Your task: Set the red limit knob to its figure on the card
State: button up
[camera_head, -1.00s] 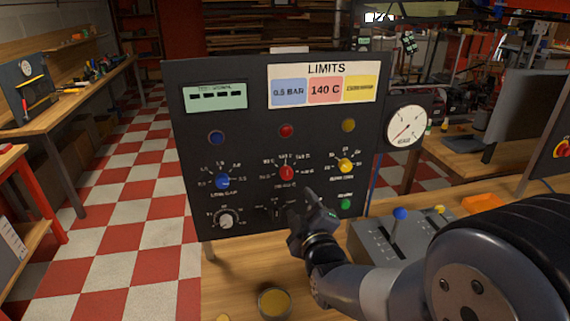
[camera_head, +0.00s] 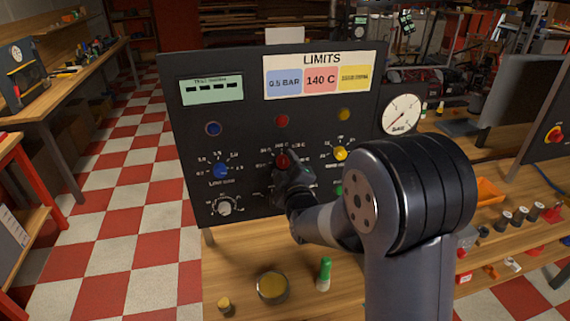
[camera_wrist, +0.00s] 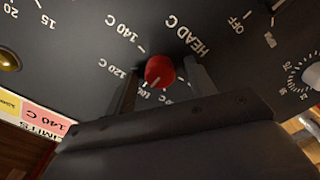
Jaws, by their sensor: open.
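The red limit knob (camera_head: 282,161) is on the black panel (camera_head: 330,225), in the middle of a row between a blue knob (camera_head: 221,170) and a yellow knob (camera_head: 340,153). The LIMITS card (camera_head: 320,79) at the panel's top reads 140 C on its red field. In the wrist view the red knob (camera_wrist: 159,71) sits between the tips of my open gripper (camera_wrist: 162,85), with a finger at each side. I cannot tell whether the fingers touch it. Its pale pointer mark is at its lower edge in that view, away from the 140 C label.
A white knob (camera_head: 224,207) is at the panel's lower left. A gauge (camera_head: 401,115) is at its right. On the bench in front stand a round yellow-topped tin (camera_head: 272,286) and a green-topped bottle (camera_head: 324,273).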

jog(key=shift+w, duration=0.1)
jog(key=shift+c, duration=0.3)
jog(key=c, duration=0.9)
jog(key=shift+f, duration=0.1)
